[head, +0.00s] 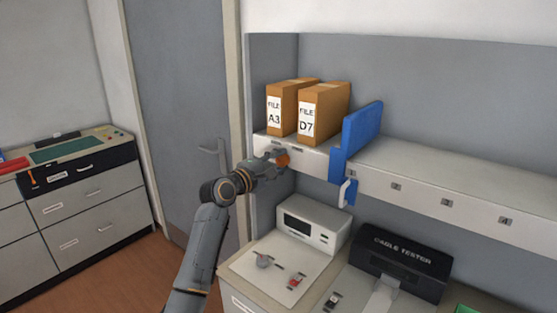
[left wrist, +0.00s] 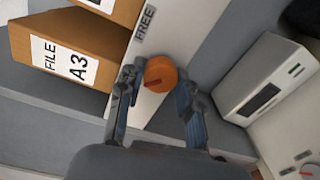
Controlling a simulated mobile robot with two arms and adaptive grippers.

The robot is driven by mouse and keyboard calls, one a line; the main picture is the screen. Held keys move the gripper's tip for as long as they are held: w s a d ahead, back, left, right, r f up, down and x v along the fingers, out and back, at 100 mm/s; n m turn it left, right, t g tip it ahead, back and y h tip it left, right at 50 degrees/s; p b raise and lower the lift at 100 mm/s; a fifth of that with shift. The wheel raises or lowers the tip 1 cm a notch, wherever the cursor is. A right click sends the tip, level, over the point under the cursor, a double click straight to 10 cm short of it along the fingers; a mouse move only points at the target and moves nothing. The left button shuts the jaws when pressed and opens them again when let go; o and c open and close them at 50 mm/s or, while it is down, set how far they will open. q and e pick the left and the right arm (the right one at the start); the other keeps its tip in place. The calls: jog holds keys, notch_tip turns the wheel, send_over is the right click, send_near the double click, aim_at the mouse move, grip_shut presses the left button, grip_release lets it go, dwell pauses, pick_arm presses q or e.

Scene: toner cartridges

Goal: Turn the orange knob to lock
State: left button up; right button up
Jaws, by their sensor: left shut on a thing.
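The orange knob (head: 283,161) sits on the front edge of the white shelf, below the file boxes. In the left wrist view the round orange knob (left wrist: 161,72) has a red mark pointing to the lower left. The word FREE is printed on the white strip above it. My left gripper (head: 277,164) reaches up to the knob from the left. In the left wrist view my left gripper (left wrist: 157,82) has one finger on each side of the knob and is shut on it. My right gripper is not in view.
Brown file boxes A3 (head: 281,107) and D7 (head: 324,111) stand on the shelf (head: 430,180), with a blue bracket (head: 357,139) to their right. Below are a white device (head: 313,222) and a black cable tester (head: 400,263). A grey door is behind my arm.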

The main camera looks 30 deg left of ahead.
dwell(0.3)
pick_arm(q)
jog(key=o, duration=1.2)
jog(key=shift+c, duration=0.2)
jog(key=s+a, duration=0.1)
jog(key=s, duration=1.1)
